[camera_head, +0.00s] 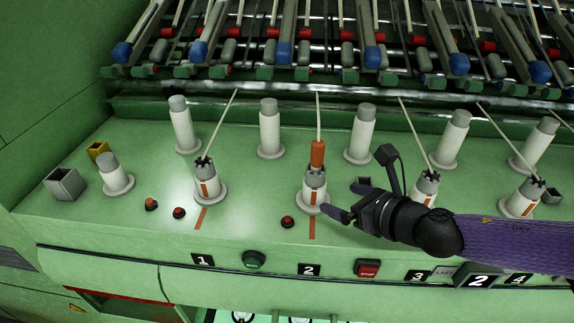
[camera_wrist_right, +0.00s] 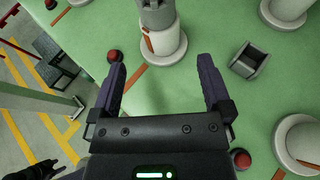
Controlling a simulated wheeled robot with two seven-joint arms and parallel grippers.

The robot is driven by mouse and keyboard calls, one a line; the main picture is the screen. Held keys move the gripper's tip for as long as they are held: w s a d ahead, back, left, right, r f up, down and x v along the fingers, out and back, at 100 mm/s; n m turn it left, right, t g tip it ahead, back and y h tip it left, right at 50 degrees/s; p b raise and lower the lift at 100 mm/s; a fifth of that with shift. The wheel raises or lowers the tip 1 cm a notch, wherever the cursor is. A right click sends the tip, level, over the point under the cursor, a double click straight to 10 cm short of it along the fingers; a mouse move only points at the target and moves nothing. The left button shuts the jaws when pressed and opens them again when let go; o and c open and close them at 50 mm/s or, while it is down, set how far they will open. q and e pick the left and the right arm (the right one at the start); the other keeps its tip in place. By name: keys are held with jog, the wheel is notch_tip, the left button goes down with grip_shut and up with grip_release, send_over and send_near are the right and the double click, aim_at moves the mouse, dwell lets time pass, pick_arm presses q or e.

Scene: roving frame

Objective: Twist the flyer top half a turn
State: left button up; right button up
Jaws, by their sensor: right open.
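The flyer top (camera_head: 315,178) at station 2 is a grey cap on a white spindle with a round flange. An orange stripe (camera_head: 313,196) runs down its front, and an orange sleeve (camera_head: 318,153) stands above it with a pale yarn rising. My right gripper (camera_head: 328,199) is open and empty, just right of this spindle's lower part. In the right wrist view the flyer top (camera_wrist_right: 157,18) is cut by the upper edge, beyond the spread fingertips (camera_wrist_right: 162,68). A dark shape at that view's lower left appears to be my left gripper (camera_wrist_right: 42,170); its jaws are unclear.
Similar flyers stand at the other stations, including station 1 (camera_head: 205,183). A back row of white bobbins (camera_head: 270,130) stands behind. A red button (camera_head: 288,222) sits left of station 2, and a small grey box (camera_wrist_right: 248,62) to its right. Green deck lies between them.

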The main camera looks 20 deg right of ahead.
aim_at(323, 191)
jog(key=shift+w+d, duration=0.15)
jog(key=shift+d, duration=0.05)
jog(key=shift+p+x, duration=0.65)
jog(key=shift+x, duration=0.2)
jog(key=x, duration=0.6)
jog(key=shift+a+f, duration=0.1)
jog(key=shift+a, duration=0.1)
pick_arm(q)
jog(key=shift+s+d+r, duration=0.15)
jog(key=shift+s+r, duration=0.55)
jog(key=shift+s, duration=0.05)
pick_arm(e)
jog(key=shift+w+a+f, duration=0.15)
jog(key=shift+w, duration=0.15)
jog(key=c, duration=0.7)
pick_arm(q)
jog(key=shift+s+a, duration=0.1)
jog(key=shift+a, duration=0.15)
pick_arm(e)
grip_shut()
